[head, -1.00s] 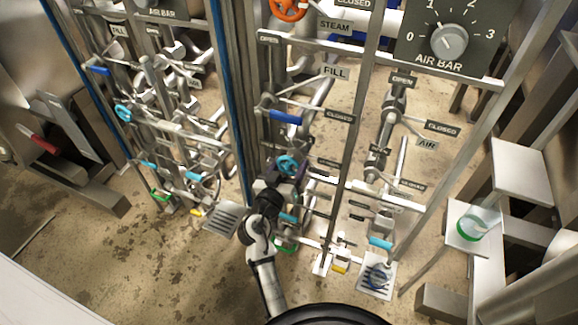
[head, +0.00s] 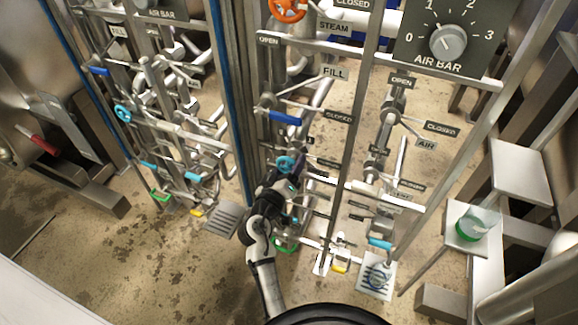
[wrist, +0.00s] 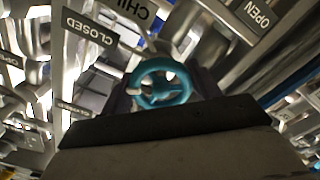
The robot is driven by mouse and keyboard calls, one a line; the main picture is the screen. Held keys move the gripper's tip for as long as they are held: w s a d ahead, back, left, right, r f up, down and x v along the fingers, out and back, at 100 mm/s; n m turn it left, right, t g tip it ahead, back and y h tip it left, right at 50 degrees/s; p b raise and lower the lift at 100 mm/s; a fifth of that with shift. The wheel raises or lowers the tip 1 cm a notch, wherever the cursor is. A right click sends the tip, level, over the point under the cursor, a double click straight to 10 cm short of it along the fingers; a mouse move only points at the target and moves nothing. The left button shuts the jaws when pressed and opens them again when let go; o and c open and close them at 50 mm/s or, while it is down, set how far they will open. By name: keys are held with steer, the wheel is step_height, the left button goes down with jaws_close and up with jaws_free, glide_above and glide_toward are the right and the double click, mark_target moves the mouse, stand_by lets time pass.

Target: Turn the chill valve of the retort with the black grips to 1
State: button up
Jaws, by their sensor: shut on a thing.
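The teal handwheel (head: 284,163) is on the middle rack's pipework, below the blue-gripped fill lever. In the wrist view the handwheel (wrist: 160,99) sits between the dark fingers of my gripper (wrist: 162,90), and an upside-down "CHILL" plate (wrist: 133,9) shows near it. My gripper (head: 288,178) is shut on the handwheel. "CLOSED" (wrist: 90,27) and "OPEN" (wrist: 257,13) plates flank the wheel in the wrist view. I cannot read a number scale at the wheel. I cannot make out any black grips on the retort.
The blue fill lever (head: 285,118) and an orange steam wheel (head: 288,8) are above. A grey air bar dial (head: 448,41) is at upper right. Posts and pipes crowd my gripper closely. Open floor (head: 120,250) lies lower left.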

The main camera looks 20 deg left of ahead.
steer(key=n+p, duration=0.2)
steer(key=n, duration=0.4)
steer(key=shift+d+r, duration=0.1)
stand_by(0.5)
steer(key=o, duration=1)
steer(key=shift+c, duration=0.2)
steer(key=shift+s, duration=0.2)
